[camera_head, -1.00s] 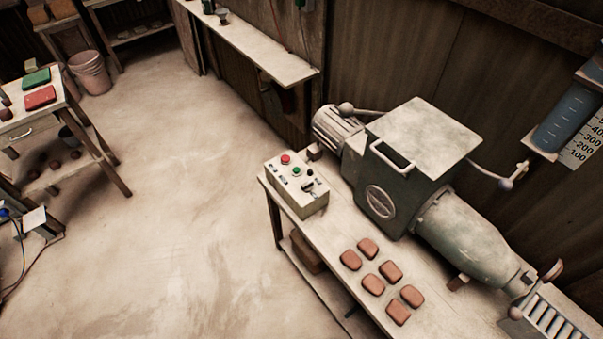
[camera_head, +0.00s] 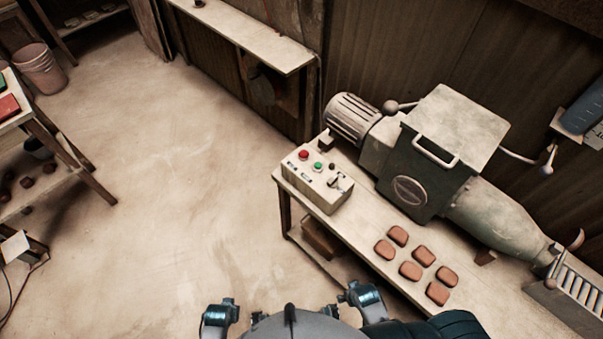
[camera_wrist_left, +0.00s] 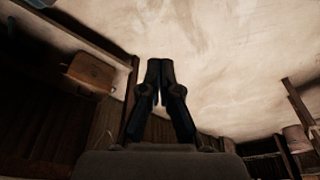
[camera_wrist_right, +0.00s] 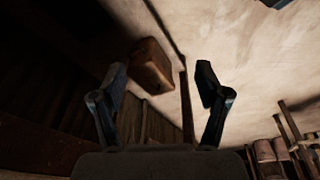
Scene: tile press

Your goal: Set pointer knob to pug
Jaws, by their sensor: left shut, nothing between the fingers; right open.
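A pale control box (camera_head: 318,180) sits on the left end of the bench, with a red button, a green button and a small dark knob on its top. A pointer-like lever (camera_head: 337,181) shows at its right front; its setting and any labels are too small to read. My left gripper (camera_wrist_left: 160,62) is shut and empty in the left wrist view, over open floor. My right gripper (camera_wrist_right: 162,78) is open and empty in the right wrist view. Neither gripper's fingers show in the head view, and both are apart from the box.
A green pug mill (camera_head: 440,150) stands on the bench (camera_head: 350,232) behind the box. Several clay pieces (camera_head: 411,271) lie in front of it. A brown block (camera_head: 321,238) rests on the lower shelf. Floor left of the bench is clear.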

